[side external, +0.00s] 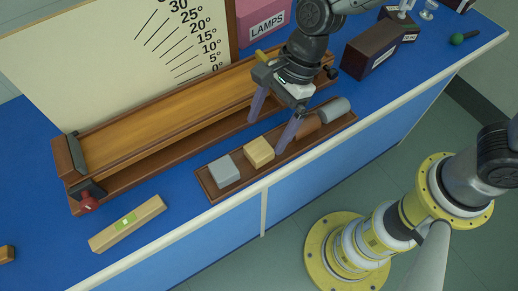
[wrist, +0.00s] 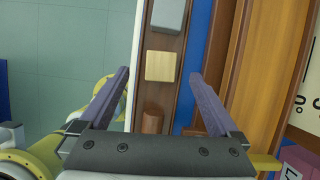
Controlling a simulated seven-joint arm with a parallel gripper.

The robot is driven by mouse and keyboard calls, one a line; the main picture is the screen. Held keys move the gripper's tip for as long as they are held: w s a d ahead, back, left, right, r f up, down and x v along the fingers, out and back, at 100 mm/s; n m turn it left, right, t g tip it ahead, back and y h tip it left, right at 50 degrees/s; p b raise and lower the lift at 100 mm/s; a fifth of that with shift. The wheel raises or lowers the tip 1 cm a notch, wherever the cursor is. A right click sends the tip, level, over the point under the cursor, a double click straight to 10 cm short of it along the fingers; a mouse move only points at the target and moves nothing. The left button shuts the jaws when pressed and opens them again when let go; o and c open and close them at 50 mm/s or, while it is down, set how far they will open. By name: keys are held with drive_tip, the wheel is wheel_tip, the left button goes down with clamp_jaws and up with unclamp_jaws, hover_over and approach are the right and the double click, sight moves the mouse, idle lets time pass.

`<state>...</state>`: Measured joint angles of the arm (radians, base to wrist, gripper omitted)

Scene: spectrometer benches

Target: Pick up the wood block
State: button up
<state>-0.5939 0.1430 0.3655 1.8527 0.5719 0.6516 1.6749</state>
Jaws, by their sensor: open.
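The wood block (side external: 259,152) is a pale tan cube in a long brown tray (side external: 206,187), between a grey block (side external: 223,171) and a brown cylinder (side external: 308,126). In the wrist view the wood block (wrist: 160,66) lies ahead, between the lines of the two fingers, with its top face showing. My gripper (side external: 272,122) is open and empty, with purple fingers pointing down, above and to the right of the block in the side view. The open fingers also show in the wrist view (wrist: 160,85). No finger visibly touches the block.
A wooden ramp (side external: 160,108) with an angle board (side external: 150,50) stands behind the tray. A grey cylinder (side external: 335,110) lies at the tray's right end. A wooden level (side external: 127,223) lies at front left. A dark box (side external: 371,50) stands at right. Blue bench surface is clear around the level.

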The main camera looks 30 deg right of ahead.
sight(259, 149)
drive_tip(key=shift+d+x, duration=0.15)
drive_tip(key=shift+x, duration=1.3)
drive_tip(key=shift+d+x, duration=0.2)
drive_tip(key=shift+x, duration=1.25)
drive_tip(key=shift+w, duration=0.1)
drive_tip(key=c, duration=1.5)
drive_tip(key=shift+o, duration=0.2)
